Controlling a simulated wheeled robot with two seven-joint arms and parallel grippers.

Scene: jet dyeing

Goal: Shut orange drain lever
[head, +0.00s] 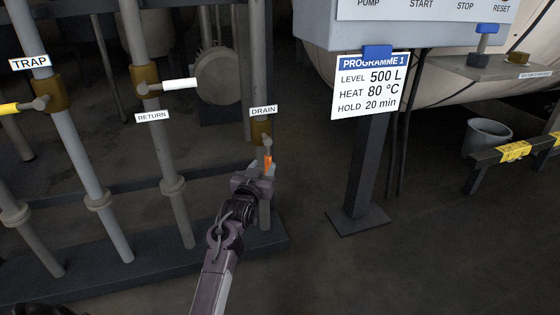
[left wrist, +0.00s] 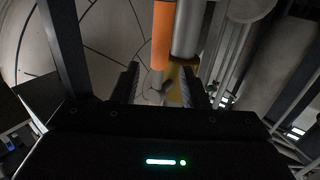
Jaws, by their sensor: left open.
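The orange drain lever (head: 267,162) hangs down along the drain pipe, below the brass valve body (head: 261,133) under the DRAIN label (head: 263,111). My left gripper (head: 262,170) is at the lever, open, and hides its lower part in the head view. In the left wrist view the orange lever (left wrist: 163,35) lies in line with the gap between the two open fingers (left wrist: 159,88), beside the grey pipe (left wrist: 187,30). I cannot tell whether a finger touches it. My right gripper is not in view.
The RETURN valve's white lever (head: 180,84) and the TRAP valve's yellow lever (head: 10,108) point sideways on the pipes at left. A control panel post (head: 366,165) stands to the right. A bucket (head: 487,137) and a bench with yellow marks (head: 515,151) are at far right.

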